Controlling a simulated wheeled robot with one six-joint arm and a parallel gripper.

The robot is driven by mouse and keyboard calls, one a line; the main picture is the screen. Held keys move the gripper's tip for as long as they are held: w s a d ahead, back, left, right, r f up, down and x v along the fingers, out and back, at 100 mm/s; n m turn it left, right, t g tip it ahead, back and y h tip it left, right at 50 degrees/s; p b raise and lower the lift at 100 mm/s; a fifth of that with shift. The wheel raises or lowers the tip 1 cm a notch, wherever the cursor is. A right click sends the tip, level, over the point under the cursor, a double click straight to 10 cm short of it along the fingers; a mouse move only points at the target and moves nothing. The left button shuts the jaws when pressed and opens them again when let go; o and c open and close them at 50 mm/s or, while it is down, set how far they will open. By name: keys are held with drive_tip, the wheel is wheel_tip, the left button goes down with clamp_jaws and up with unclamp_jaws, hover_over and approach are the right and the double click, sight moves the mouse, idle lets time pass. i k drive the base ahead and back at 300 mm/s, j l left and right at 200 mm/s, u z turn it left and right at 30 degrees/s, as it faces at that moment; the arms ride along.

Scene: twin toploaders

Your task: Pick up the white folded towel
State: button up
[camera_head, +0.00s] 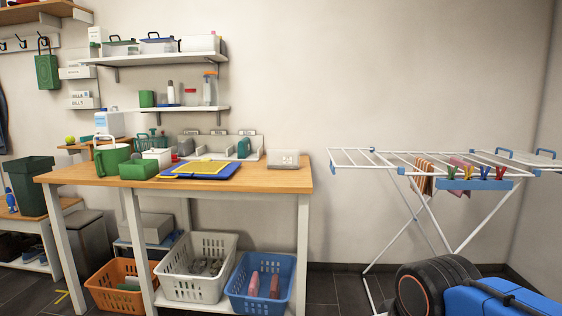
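I cannot make out a white folded towel for certain in the head view. A small white block-like item (157,157) stands on the wooden workbench (270,180), among green containers, but I cannot tell that it is cloth. The white basket (197,284) under the bench holds greyish items that are too small to name. Striped orange cloth (425,177) and a pink item hang on the drying rack (380,158) at right.
Orange (112,300) and blue (262,298) baskets flank the white one. Two stocked shelves (150,58) hang above the bench. A narrow floor gap shows right of the bench.

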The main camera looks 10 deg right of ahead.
sight(287, 159)
drive_tip(key=i+l, duration=0.15)
drive_tip(key=i, duration=0.55)
drive_tip(key=i+l+z, duration=0.1)
drive_tip(key=i, duration=0.6)
drive_tip(key=l, duration=0.1)
